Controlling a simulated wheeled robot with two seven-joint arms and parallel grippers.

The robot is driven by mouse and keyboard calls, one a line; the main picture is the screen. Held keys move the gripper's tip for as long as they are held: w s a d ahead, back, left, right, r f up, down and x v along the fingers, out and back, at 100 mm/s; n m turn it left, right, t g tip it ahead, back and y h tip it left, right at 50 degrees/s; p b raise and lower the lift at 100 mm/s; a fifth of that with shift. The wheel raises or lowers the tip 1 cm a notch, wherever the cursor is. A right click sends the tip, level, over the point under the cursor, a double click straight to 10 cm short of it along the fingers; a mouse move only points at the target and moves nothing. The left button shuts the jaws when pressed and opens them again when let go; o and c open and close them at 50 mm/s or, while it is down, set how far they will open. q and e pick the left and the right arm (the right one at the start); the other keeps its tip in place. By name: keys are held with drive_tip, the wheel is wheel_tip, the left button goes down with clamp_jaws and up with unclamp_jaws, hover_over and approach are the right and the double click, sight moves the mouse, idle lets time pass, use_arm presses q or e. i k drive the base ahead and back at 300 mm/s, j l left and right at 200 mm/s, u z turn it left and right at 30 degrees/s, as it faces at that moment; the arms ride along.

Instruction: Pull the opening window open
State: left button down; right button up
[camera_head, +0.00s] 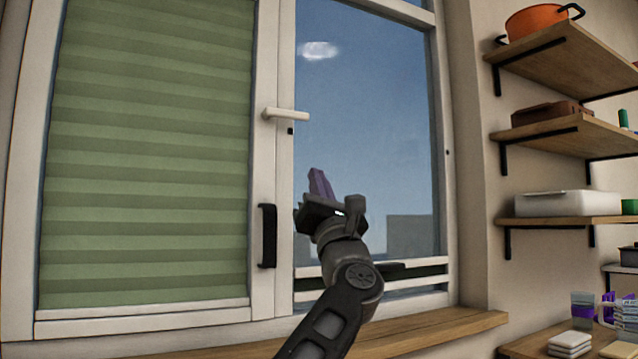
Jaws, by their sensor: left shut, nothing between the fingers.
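The window sash (265,75) on the left has a white frame with a green pleated blind (150,150) over its glass. A white lever handle (285,115) lies level across the sash's right edge. A black upright pull handle (267,236) is on the same frame, lower down. I cannot tell whether the sash stands slightly open. My left gripper (320,185) is to the right of the black handle, in front of the clear pane (375,130). Its purple-tipped fingers are shut and empty, pointing up. It appears apart from both handles. My right gripper is out of view.
A wooden sill (430,330) runs below the window. On the right wall, wooden shelves (560,135) on black brackets hold an orange pot (540,22) and a white box (553,204). A counter at lower right holds a cup (583,311) and stacked white pieces (570,341).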

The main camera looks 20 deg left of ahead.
sight(145, 173)
drive_tip(key=k+l, duration=0.8)
drive_tip(key=l, duration=0.1)
